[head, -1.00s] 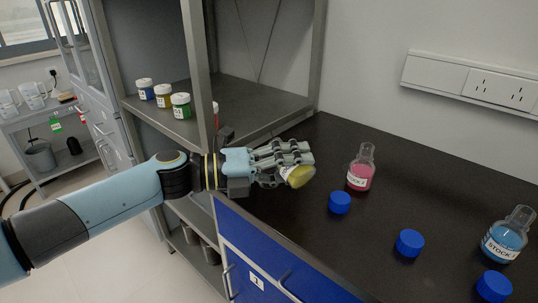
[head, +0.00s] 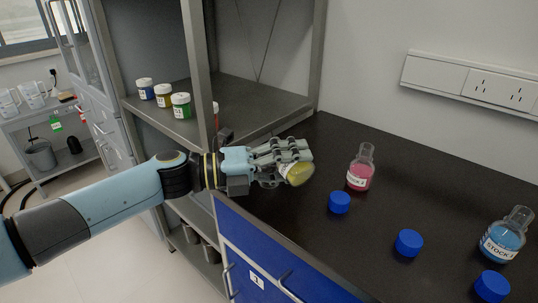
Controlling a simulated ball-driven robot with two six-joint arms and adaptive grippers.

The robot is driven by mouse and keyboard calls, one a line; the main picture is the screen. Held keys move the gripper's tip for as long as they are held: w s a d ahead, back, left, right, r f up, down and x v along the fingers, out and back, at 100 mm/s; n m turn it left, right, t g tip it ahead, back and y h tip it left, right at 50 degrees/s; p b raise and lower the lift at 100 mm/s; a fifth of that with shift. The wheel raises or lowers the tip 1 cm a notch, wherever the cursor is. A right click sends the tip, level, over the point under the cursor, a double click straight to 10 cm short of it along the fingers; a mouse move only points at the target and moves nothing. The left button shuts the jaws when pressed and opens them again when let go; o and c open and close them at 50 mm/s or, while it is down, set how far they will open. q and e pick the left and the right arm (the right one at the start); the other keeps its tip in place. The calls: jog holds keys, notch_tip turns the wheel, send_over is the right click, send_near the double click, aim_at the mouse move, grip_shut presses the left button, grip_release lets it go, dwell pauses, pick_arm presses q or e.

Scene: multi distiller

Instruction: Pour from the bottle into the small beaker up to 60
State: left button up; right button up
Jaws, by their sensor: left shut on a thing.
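My left gripper (head: 284,158) is shut on a bottle of yellow liquid (head: 299,174) and holds it over the left end of the dark bench top. The bottle is tilted, and my fingers hide much of it. I cannot make out a small beaker or any stream of liquid below it. My right gripper is not in view.
A pink-liquid bottle (head: 360,169) and a blue-liquid bottle (head: 505,236) stand open on the bench top (head: 420,190). Several blue caps (head: 408,243) lie in front. Lidded jars (head: 181,105) stand on the grey shelf (head: 248,98). A shelf post (head: 199,75) rises close to my left wrist.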

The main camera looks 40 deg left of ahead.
pick_arm(q)
jog(key=shift+w+a+r+n+t+h+p, duration=0.15)
jog(key=shift+r+n+t+p, duration=0.1)
jog(key=shift+r+n+p, duration=0.3)
jog(key=shift+s+a+r+n+t+h+p, duration=0.1)
jog(key=shift+r+n+t+p, duration=0.15)
jog(key=shift+n+p, duration=0.4)
jog(key=shift+w+a+r+n+t+h+p, duration=0.15)
jog(key=shift+r+n+p, duration=0.25)
jog(key=shift+n, duration=0.4)
dwell(3.7)
jog(key=shift+f+n+t, duration=0.25)
jog(key=shift+n+t, duration=0.2)
jog(key=shift+n, duration=0.25)
dwell(1.0)
